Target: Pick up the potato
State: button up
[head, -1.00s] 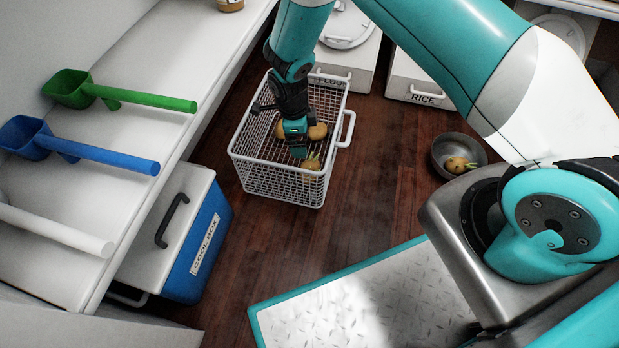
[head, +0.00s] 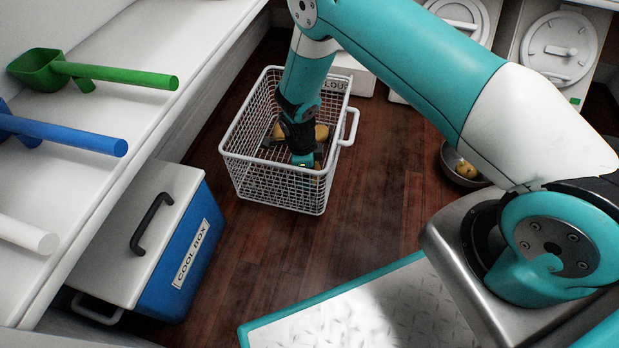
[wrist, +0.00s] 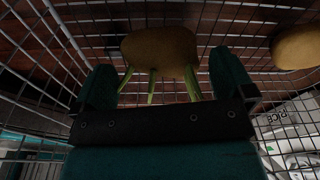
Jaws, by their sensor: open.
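A tan potato with green sprouts (wrist: 160,48) lies in the white wire basket (head: 278,184). In the wrist view it sits just ahead of my gripper (wrist: 163,82), roughly centred between the fingertips, with its sprouts pointing back toward the palm. My gripper is open, reaching down inside the basket. In the head view my gripper (head: 304,160) hides most of this sprouted potato. I cannot tell whether the fingers touch it. Another potato (wrist: 298,47) lies to the right in the wrist view. In the head view a tan potato (head: 321,132) shows behind my gripper.
The basket's wire walls surround my gripper. A metal bowl (head: 447,165) holding a potato (head: 466,169) stands on the right. A blue cool box (head: 196,245) is on the left, below a white shelf (head: 110,95) with scoops. White lidded bins stand behind. Floor right of the basket is clear.

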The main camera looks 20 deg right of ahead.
notch_tip(320, 180, down, 4)
jog(key=shift+d+r+b, duration=0.15)
jog(key=shift+r+b, duration=0.05)
jog(key=shift+b, duration=0.85)
jog(key=shift+r, duration=0.1)
jog(key=c, duration=0.8)
jog(key=shift+r, duration=0.1)
notch_tip(320, 180, up, 20)
jog(key=p, duration=1.1)
jog(key=shift+p, duration=0.35)
